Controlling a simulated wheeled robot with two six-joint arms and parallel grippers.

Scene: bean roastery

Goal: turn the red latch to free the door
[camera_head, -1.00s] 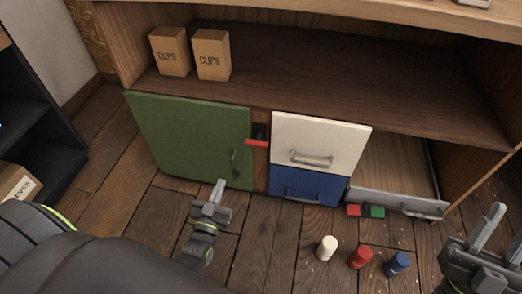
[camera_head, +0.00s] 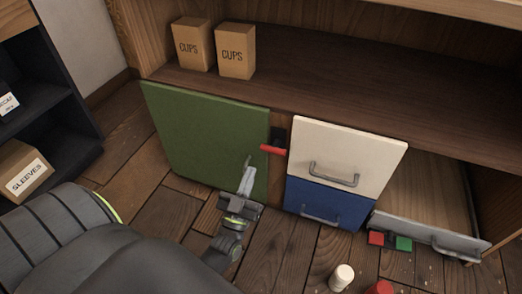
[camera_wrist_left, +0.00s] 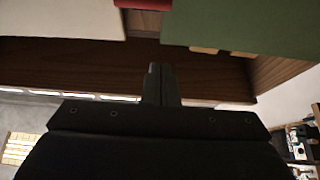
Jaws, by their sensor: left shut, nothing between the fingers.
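The red latch (camera_head: 273,150) lies about level on its dark mount (camera_head: 278,134). Its left end reaches across the right edge of the green door (camera_head: 205,140), which stands closed. My left gripper (camera_head: 249,166) is shut and empty. It points up in front of the door's lower right part, a little left of and below the latch, and mostly hides the door's handle. In the left wrist view the shut fingers (camera_wrist_left: 162,72) show in the middle, and the red latch (camera_wrist_left: 143,3) is cut off at the top edge, apart from them. My right gripper is out of view.
Right of the latch are a white drawer (camera_head: 345,155) and a blue drawer (camera_head: 325,203), both closed. A grey drawer (camera_head: 430,235) at far right is pulled out, with red and green blocks (camera_head: 389,241) at its front. Two CUPS boxes (camera_head: 235,52) stand on the shelf.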

